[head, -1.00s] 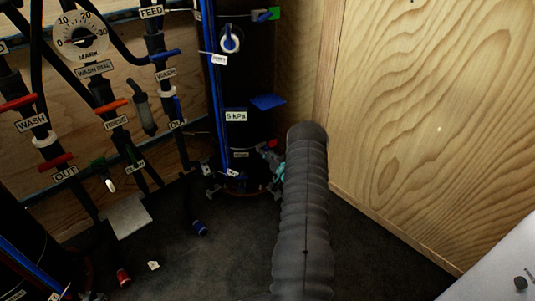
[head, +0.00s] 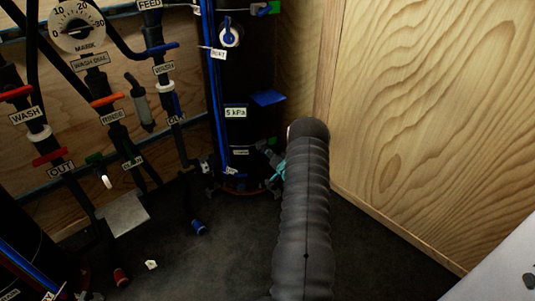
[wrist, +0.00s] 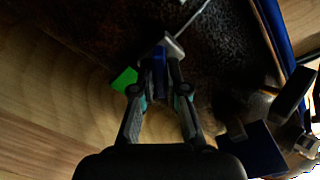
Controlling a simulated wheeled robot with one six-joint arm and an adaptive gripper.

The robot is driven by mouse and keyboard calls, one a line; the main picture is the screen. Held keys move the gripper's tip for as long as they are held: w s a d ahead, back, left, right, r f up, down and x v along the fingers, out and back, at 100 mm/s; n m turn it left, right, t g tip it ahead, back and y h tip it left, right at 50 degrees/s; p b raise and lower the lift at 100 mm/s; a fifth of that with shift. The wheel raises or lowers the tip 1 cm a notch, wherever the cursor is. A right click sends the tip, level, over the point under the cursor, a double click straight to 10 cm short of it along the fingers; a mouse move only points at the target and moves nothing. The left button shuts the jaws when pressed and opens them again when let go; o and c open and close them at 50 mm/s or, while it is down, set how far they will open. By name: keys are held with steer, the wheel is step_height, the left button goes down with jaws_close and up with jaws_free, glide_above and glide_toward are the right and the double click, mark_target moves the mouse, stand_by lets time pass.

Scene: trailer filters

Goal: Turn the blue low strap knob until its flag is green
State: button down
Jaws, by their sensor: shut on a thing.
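The blue low strap knob (wrist: 159,68) is between my fingertips in the wrist view. My gripper (wrist: 162,56) is shut on it. A green flag (wrist: 125,80) shows just left of the knob. In the head view the green flag (head: 272,141) stands at the lower right side of the black column (head: 243,90). My gripper (head: 278,172) is at the column's foot there, mostly hidden behind my grey arm. The knob itself is not clear in the head view.
A blue plate (head: 268,98) juts from the column above my gripper. An upper blue knob (head: 263,10) also has a green flag (head: 275,6). The plywood wall (head: 420,120) is close on the right. Labelled pipes and valves fill the left. Dark floor (head: 230,260) lies below.

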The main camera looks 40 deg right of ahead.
steer(key=shift+m+b, duration=0.35)
steer(key=shift+m, duration=0.55)
steer(key=c, duration=1.2)
jaws_free()
steer(key=s+a, duration=0.1)
steer(key=s, duration=1.1)
